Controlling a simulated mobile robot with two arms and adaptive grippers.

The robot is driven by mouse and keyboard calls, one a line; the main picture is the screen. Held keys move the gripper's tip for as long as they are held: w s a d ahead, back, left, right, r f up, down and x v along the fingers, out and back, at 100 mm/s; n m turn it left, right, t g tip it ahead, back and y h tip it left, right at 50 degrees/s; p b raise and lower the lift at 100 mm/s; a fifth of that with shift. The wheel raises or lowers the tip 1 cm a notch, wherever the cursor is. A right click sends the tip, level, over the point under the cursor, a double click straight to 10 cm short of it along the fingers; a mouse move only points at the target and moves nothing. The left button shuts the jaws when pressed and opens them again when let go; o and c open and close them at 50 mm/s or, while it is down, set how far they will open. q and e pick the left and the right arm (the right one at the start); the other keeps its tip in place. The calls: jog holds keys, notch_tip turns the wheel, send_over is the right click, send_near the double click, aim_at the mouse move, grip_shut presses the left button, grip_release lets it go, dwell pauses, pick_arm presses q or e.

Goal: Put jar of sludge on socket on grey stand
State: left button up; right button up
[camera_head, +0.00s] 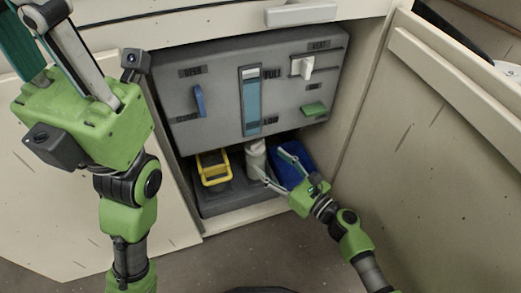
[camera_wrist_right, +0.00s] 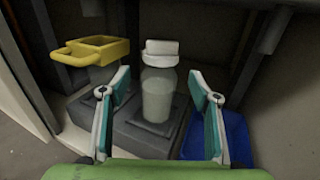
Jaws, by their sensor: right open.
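The jar of sludge (camera_head: 256,160), pale grey with a white top, stands upright under the cabinet panel. In the right wrist view the jar (camera_wrist_right: 157,95) is over a dark square socket (camera_wrist_right: 150,135) on the grey stand (camera_head: 240,200); whether it is fully seated I cannot tell. My right gripper (camera_head: 272,165) is open, its fingers on either side of the jar with visible gaps in the wrist view (camera_wrist_right: 158,80). My left gripper (camera_head: 65,45) is raised at the upper left, its fingertips cut off by the frame.
A yellow container with a handle (camera_head: 213,167) is left of the jar. A blue bin (camera_head: 293,168) is to its right. A grey panel (camera_head: 220,90) with levers and a gauge hangs low above. Open cabinet doors flank the space, including the right door (camera_head: 430,150).

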jog(key=v, duration=0.5)
jog(key=shift+p, duration=0.4)
